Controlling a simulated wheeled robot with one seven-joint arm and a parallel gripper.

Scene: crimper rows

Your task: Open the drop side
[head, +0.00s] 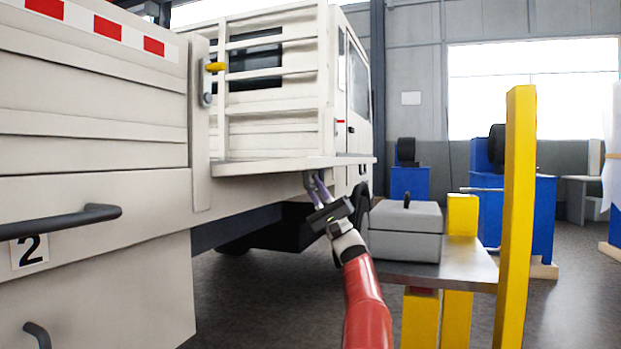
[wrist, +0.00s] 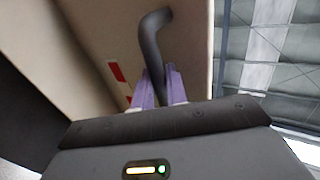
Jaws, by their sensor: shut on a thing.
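The drop side (head: 275,165) is a cream panel on the truck, swung out to about level and seen nearly edge-on. Its outer face, with red and white marks, shows in the wrist view (wrist: 100,45). A dark grey bent handle (wrist: 150,40) is fixed to that face. My gripper (head: 318,186) is below the panel, its purple fingers (wrist: 162,88) shut around the handle from both sides. A yellow-tipped latch (head: 215,67) sits on the cream post left of the panel. Most of the handle is hidden in the head view.
A steel bench (head: 460,262) with a grey box (head: 405,232) stands close right of my arm. A yellow post (head: 516,200) rises at its right. A second truck-side panel with a dark handle (head: 70,220) and a "2" label is at left. Blue machines stand behind.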

